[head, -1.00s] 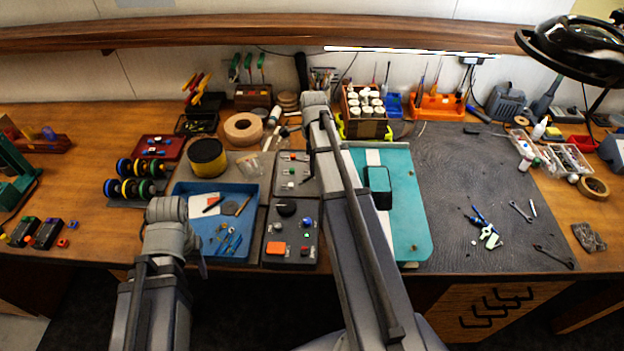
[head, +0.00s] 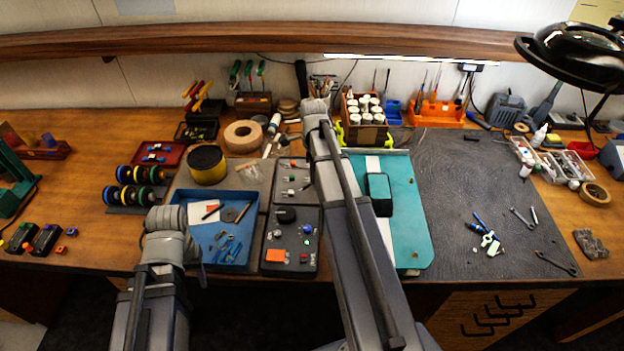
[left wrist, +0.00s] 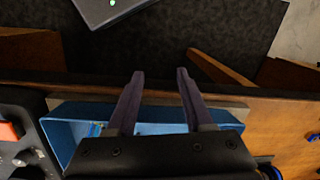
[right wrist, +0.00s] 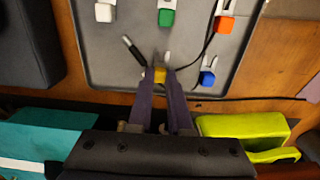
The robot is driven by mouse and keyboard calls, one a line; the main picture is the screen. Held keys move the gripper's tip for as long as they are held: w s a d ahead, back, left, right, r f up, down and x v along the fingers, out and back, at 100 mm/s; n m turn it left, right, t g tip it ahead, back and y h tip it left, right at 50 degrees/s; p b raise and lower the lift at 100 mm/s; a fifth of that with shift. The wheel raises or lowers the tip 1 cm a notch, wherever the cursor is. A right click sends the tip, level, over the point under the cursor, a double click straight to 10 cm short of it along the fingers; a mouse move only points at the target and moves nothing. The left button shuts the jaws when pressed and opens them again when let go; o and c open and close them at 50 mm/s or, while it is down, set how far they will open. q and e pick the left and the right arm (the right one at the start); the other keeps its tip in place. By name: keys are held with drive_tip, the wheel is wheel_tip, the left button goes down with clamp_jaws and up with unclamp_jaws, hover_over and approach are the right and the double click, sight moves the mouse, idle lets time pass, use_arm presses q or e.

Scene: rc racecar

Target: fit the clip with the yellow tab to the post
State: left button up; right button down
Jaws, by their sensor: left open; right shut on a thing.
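My right gripper (right wrist: 160,80) is shut on the clip with the yellow tab (right wrist: 159,75), which sits between its fingertips in the right wrist view. The fingertips are over the near edge of the grey panel (right wrist: 105,55). A thin metal pin, possibly the post (right wrist: 166,58), stands just beyond the yellow tab; I cannot tell whether the clip touches it. In the head view my own right arm hides this gripper and the clip. My left gripper (left wrist: 160,75) is open and empty, above the front edge of the bench, with the blue tray (left wrist: 62,140) behind its fingers.
Clips with white (right wrist: 104,12), green (right wrist: 166,17), orange (right wrist: 224,24) and blue (right wrist: 207,78) tabs sit on the panel around the right gripper. A dark cable runs close by. A yellow-green object (right wrist: 245,130) lies right of the gripper, and a teal board (head: 408,225) lies beside the panel.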

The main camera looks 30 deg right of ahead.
drive_tip(key=shift+r+p, duration=0.65)
drive_tip(key=shift+p, duration=0.05)
idle(0.5)
drive_tip(key=shift+r+p, duration=1.85)
